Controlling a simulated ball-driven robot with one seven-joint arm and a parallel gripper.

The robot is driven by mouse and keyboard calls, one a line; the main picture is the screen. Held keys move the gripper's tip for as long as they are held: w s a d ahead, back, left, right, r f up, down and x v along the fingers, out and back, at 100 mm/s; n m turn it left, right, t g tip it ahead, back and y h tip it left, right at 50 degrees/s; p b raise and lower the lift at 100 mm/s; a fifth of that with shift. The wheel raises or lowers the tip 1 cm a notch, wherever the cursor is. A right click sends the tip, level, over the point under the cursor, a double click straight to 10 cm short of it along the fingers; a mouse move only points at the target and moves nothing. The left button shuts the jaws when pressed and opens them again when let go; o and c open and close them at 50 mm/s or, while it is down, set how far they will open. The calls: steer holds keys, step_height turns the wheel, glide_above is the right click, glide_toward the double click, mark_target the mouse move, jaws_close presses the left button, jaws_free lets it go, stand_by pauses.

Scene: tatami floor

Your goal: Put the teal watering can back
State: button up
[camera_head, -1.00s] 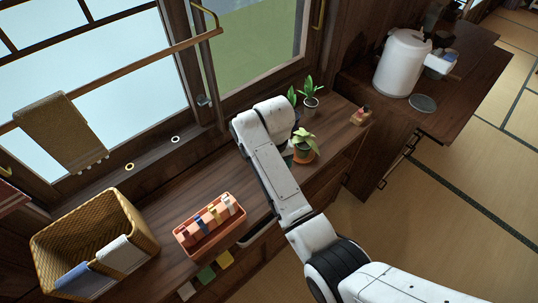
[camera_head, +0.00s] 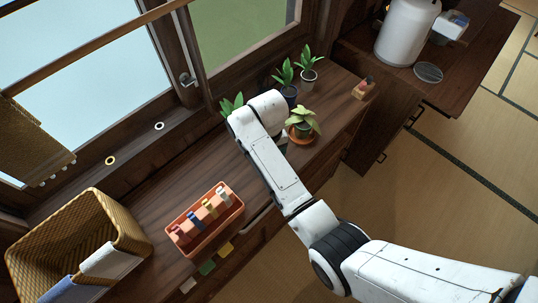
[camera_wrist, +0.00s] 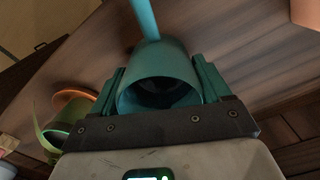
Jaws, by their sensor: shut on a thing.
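The teal watering can (camera_wrist: 158,70) is between the two fingers of my gripper (camera_wrist: 162,78) in the wrist view. My gripper is shut on it. Its round body has a dark opening facing the camera, and a teal spout or handle runs up out of the frame. The dark wooden counter top shows behind it. In the head view my white arm reaches over the wooden counter (camera_head: 165,180) and hides both the gripper and the can. I cannot tell whether the can touches the counter.
Plants stand close to my arm: one in a terracotta pot (camera_head: 303,126), one in a dark blue pot (camera_head: 288,90), one in a pale pot (camera_head: 308,80). More leaves (camera_head: 231,103) show behind the arm. An orange tray (camera_head: 178,232) and wicker basket (camera_head: 125,215) stand left.

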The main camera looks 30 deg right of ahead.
steer(key=shift+r, duration=0.15)
steer(key=o, duration=1.2)
steer(key=shift+f, duration=0.2)
step_height(320, 180, up, 11)
steer(key=shift+r+p, duration=0.7)
steer(key=shift+p, duration=0.1)
